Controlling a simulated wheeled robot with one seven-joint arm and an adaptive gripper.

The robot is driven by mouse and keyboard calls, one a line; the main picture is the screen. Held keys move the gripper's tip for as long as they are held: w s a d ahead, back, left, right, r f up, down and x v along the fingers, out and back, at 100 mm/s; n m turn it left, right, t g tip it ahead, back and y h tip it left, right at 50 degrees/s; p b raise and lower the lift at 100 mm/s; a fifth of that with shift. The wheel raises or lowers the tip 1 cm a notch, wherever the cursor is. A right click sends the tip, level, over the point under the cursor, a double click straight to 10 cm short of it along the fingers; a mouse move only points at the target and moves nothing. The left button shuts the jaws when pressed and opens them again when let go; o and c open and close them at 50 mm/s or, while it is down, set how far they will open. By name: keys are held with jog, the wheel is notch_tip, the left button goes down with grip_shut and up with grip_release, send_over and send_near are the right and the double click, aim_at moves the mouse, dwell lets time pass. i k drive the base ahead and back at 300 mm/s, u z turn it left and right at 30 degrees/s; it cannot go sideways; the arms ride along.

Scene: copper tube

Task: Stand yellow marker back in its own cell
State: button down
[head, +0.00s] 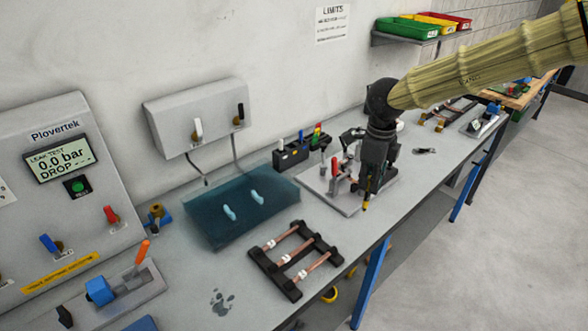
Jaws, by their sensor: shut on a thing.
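My gripper (368,190) points down over the bench, right of the fixture plate with the red handle. It is shut on the yellow marker (366,206), and only a short yellow and dark end shows below the fingers. The rest of the marker is hidden by the gripper. A black rack with cells (290,158) stands against the wall, left of and behind my gripper.
The fixture plate (318,183) with a red handle and metal clamps lies between rack and gripper. A teal mat (225,225) and a black frame with copper tubes (290,290) lie nearer. A small dark tool (425,150) lies to the right.

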aim_at(292, 163)
jog(key=z, duration=1.65)
jog(key=i, duration=1.85)
jog(key=u, duration=3.2)
jog(key=i, duration=0.5)
jog(key=z, duration=0.05)
